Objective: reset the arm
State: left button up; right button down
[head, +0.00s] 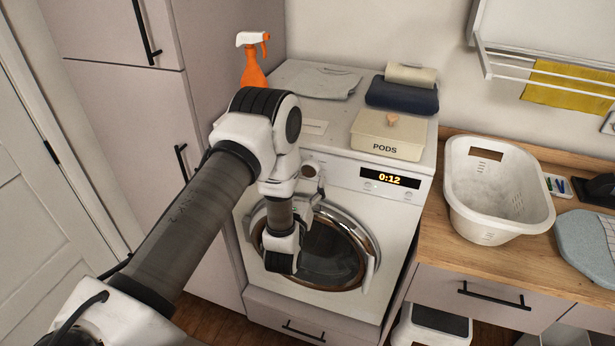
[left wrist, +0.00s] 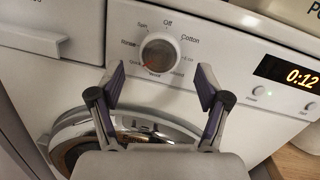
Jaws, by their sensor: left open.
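My left arm reaches in from the lower left in the head view, bends at a raised elbow and hangs down in front of the washing machine (head: 345,190). In the left wrist view my left gripper (left wrist: 156,92) is open, with nothing between its two fingers. The machine's round program dial (left wrist: 158,52) lies just beyond the fingertips, with a red mark at its lower left. The gripper looks apart from the dial. The fingers cannot be made out in the head view. The round door (left wrist: 135,130) looks shut; my arm hides its left part. My right gripper is not in view.
The display (head: 390,178) reads 0:12. A white basket (head: 492,190) stands on the wooden counter (head: 455,245). Tall cabinets (head: 125,110) close off the left.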

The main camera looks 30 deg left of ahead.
pick_arm(q)
jog(key=v, duration=0.4)
jog(key=shift+s+d, duration=0.15)
jog(key=shift+s, duration=0.15)
jog(key=s+d+f+n+g+h+b, duration=0.2)
jog(key=s+d+f+n+g+b, duration=0.15)
jog(key=f, duration=0.45)
jog(key=s+d+f+n+g+h+b, duration=0.1)
jog(key=s+d+f+n+g+b, duration=0.2)
jog(key=f, duration=0.5)
jog(key=s+d+f+n+g+h+b, duration=0.1)
jog(key=s+f+n+g+h+b, duration=0.15)
jog(key=s+f, duration=0.4)
jog(key=s+d+f+n+g, duration=0.1)
jog(key=s+f+n+g, duration=0.1)
jog(key=s+n, duration=0.3)
jog(key=s+d+f+n+g, duration=0.1)
jog(key=s+n+g, duration=0.3)
jog(key=n, duration=0.5)
jog(key=s+d+f+n+g+h, duration=0.1)
jog(key=s+f+n+g, duration=0.2)
jog(key=s+n, duration=0.4)
jog(key=shift+s+d+f, duration=0.15)
jog(key=shift+s+f, duration=0.25)
jog(key=shift+s, duration=0.15)
